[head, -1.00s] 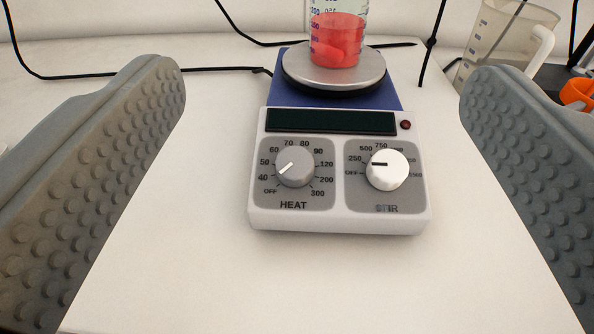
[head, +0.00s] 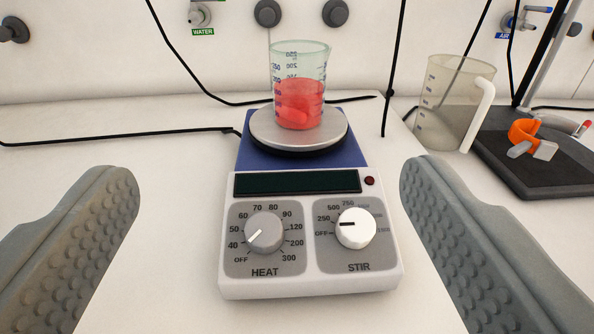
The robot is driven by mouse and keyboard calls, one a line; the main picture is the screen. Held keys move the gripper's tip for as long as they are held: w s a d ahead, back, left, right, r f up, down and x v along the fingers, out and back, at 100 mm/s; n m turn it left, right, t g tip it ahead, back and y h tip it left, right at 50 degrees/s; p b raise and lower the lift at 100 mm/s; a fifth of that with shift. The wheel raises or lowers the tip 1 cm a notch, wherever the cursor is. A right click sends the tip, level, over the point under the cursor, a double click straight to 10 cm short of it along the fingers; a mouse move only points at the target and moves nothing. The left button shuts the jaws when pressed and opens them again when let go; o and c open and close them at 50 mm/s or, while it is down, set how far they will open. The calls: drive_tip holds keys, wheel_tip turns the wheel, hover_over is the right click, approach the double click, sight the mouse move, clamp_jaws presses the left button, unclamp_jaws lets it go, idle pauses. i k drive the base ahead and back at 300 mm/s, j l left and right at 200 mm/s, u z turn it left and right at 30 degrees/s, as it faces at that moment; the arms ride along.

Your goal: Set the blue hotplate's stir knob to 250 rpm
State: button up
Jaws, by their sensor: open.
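The blue hotplate (head: 243,152) with a white front stands on the white bench. Its white stir knob (head: 362,236) is on the right of the front panel. The knob's black mark points left, between the OFF and 250 labels. The grey heat knob (head: 268,228) on the left has its white mark pointing lower left, between OFF and 40. The display (head: 297,182) is dark. A beaker of red liquid (head: 298,100) stands on the round plate. My gripper (head: 270,185) is open and empty, its fingers wide apart on either side of the hotplate and touching nothing visible.
A clear jug (head: 445,110) stands at the back right beside a dark stand base (head: 540,165) with an orange clamp (head: 524,132). Black cables run behind the hotplate. Taps, including a water tap (head: 200,14), are on the back wall.

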sight(355, 228)
drive_tip(key=k+l, duration=0.15)
drive_tip(key=k, duration=0.3)
drive_tip(key=k+l, duration=0.2)
drive_tip(key=k, duration=0.25)
